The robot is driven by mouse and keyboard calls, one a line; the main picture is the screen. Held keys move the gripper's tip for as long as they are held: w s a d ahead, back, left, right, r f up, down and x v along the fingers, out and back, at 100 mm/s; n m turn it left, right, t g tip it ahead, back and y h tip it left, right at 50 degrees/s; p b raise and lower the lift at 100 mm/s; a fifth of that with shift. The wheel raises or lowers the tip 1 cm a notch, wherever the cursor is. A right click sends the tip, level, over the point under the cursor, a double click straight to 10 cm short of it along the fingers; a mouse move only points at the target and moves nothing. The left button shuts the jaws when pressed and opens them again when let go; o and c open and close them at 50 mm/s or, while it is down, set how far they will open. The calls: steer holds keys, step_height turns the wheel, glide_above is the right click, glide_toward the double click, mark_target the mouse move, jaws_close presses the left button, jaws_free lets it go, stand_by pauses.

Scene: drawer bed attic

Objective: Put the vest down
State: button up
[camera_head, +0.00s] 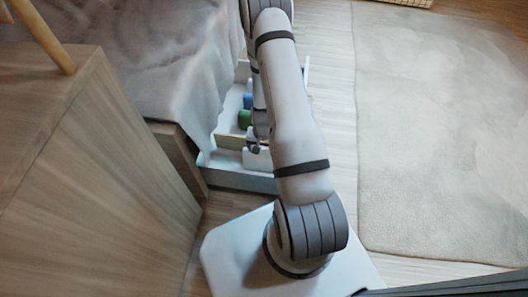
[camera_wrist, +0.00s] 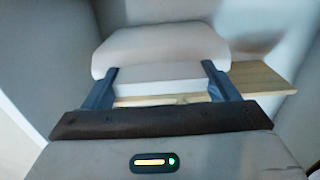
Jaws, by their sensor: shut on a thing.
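A pale, off-white folded thing, which looks like the vest (camera_wrist: 160,46), fills the space between the fingers of my gripper (camera_wrist: 161,74) in the wrist view. Its rounded upper part stands beyond the fingertips, with a flatter part nearer the palm. My gripper is shut on it. In the head view my arm reaches down to an open drawer (camera_head: 240,180) beside the bed, and the small dark gripper end (camera_head: 255,147) is over the drawer. The arm hides part of the drawer there, and I cannot tell the vest's height above the bottom.
A green item (camera_head: 244,119) and a blue item (camera_head: 248,100) lie in the drawer. A wooden strip (camera_wrist: 265,79) shows beyond the vest. The bed with a grey cover (camera_head: 165,60) is left, a wooden cabinet (camera_head: 95,170) nearer. A pale rug (camera_head: 440,130) lies on the right.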

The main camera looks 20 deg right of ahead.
steer(key=shift+f, duration=0.35)
steer(key=shift+f, duration=0.15)
steer(key=o, duration=1.2)
